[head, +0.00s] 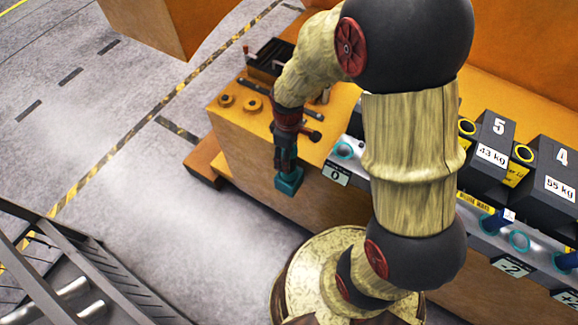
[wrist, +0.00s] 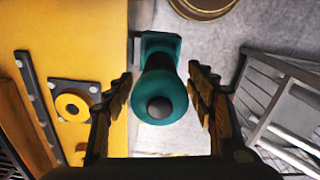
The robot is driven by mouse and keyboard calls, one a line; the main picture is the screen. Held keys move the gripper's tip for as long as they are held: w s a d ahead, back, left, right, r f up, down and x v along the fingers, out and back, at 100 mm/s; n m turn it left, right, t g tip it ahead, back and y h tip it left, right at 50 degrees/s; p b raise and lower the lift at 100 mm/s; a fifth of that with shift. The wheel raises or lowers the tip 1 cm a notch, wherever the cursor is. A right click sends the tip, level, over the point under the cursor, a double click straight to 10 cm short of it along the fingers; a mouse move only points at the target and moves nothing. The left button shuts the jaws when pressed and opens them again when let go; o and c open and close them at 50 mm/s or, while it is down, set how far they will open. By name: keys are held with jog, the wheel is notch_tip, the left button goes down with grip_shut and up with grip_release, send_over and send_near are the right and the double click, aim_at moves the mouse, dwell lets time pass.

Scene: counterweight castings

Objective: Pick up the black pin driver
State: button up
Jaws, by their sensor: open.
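My gripper (head: 286,165) points down just off the left end of the orange bench in the head view. In the wrist view its two dark fingers (wrist: 160,76) are spread apart. A teal piece (wrist: 160,118) with a round end and a black centre sits between them, with a squarish teal block and a dark band behind it. The teal block (head: 289,182) also shows below the fingertips in the head view. I cannot tell whether this is the black pin driver or whether a finger touches it. No other piece is clearly a pin driver.
The orange bench (head: 237,155) carries yellow rings (head: 252,105) and a black rack (head: 268,58). Dark weight blocks (head: 490,140) stand along the right. A grey metal railing (head: 75,262) is at lower left. The grey floor (head: 120,135) between is open.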

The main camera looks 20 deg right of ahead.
jog(key=shift+d+f, duration=0.1)
jog(key=shift+f, duration=1.45)
jog(key=shift+c, duration=1.3)
jog(key=c, duration=1.1)
jog(key=shift+r, duration=0.1)
grip_shut()
